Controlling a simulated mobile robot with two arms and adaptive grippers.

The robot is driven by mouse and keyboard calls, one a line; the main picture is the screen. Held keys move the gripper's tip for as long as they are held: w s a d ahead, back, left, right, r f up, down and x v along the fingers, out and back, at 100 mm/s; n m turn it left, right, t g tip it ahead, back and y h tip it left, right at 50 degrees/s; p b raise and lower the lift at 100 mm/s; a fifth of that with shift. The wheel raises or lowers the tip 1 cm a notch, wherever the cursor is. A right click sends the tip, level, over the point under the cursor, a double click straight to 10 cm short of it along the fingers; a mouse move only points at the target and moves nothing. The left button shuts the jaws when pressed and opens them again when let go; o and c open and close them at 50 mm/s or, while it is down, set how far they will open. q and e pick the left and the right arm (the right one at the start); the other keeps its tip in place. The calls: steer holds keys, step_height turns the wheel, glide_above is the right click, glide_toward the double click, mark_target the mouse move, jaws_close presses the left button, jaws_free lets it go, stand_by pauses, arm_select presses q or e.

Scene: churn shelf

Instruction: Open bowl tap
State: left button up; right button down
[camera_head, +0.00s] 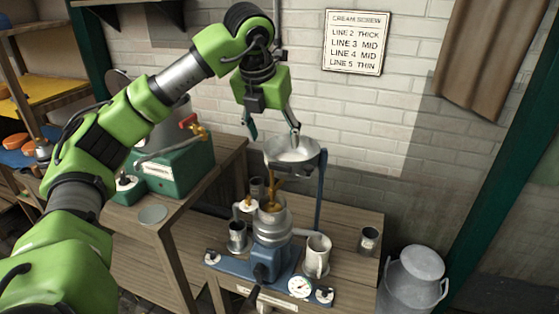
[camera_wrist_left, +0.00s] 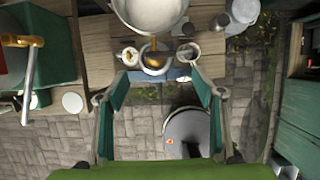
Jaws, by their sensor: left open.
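The bowl (camera_head: 293,152) is a pale metal pan held above the blue-based separator (camera_head: 270,262) on the bench. A brass tap (camera_head: 275,174) hangs below the bowl's left side, over the separator's top; whether it is open or shut I cannot tell. In the left wrist view the bowl (camera_wrist_left: 150,12) is at the top edge, with the brass tap (camera_wrist_left: 155,48) just below it. My left gripper (camera_head: 271,130) is open and empty, pointing down just above and left of the bowl's rim. Its spread fingers (camera_wrist_left: 161,90) show in the left wrist view. My right gripper is not in view.
A green unit (camera_head: 176,168) with a red-handled brass tap (camera_head: 193,126) stands on the left table. A blue post (camera_head: 321,190) stands right of the bowl. A milk churn (camera_head: 412,280) is at right.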

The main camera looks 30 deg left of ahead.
mark_target(280, 165)
arm_select(q)
steer(key=p+x, duration=0.1)
steer(key=x, duration=0.9)
steer(key=shift+w+f, duration=0.1)
steer(key=shift+f, duration=0.05)
steer(key=c, duration=1.1)
